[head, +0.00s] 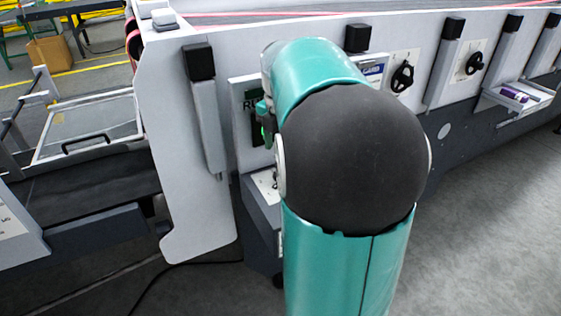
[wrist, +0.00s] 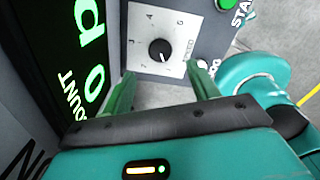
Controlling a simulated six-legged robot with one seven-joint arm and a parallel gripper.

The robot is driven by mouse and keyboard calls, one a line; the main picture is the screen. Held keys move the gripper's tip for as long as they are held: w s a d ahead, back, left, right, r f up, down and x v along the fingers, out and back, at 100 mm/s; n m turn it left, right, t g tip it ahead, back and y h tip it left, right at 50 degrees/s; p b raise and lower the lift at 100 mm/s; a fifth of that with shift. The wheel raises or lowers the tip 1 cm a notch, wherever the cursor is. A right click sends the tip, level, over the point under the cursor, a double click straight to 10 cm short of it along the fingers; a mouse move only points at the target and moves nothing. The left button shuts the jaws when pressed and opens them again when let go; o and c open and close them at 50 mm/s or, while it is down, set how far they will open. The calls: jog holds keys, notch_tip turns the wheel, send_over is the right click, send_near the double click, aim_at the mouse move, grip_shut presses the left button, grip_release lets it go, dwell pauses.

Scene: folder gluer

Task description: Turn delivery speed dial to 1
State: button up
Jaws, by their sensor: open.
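In the wrist view, a black round dial (wrist: 160,50) sits on a white square plate with printed digits around it. The dial's exact setting is too small to read. My gripper (wrist: 163,84) is open, with its two green fingers apart and nothing between them. The fingertips appear below the dial in the picture, one to each side of it, and I cannot tell how far they are from the plate. A pale plate (head: 265,184) shows partly beside my arm, low on the machine.
A black display with green characters (wrist: 88,45) stands left of the dial. Buttons sit to the right, one labelled START. In the head view, other black dials (head: 402,77) (head: 474,63) line the machine wall. A small tray (head: 520,102) juts out at right. Grey floor is open at right.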

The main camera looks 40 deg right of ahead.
notch_tip(320, 180, up, 6)
dwell(0.7)
jog(key=s+a+m+t, duration=0.3)
jog(key=a+m, duration=0.6)
jog(key=a, duration=0.7)
jog(key=s+a+f+m+t, duration=0.2)
jog(key=s+a+f+m, duration=0.5)
jog(key=a+m, duration=0.3)
jog(key=shift+s+a+f+t, duration=0.3)
jog(key=shift+s+a, duration=0.35)
jog(key=shift+a, duration=0.15)
jog(key=c, duration=0.5)
jog(key=shift+d+m, duration=0.15)
jog(key=shift+m, duration=0.15)
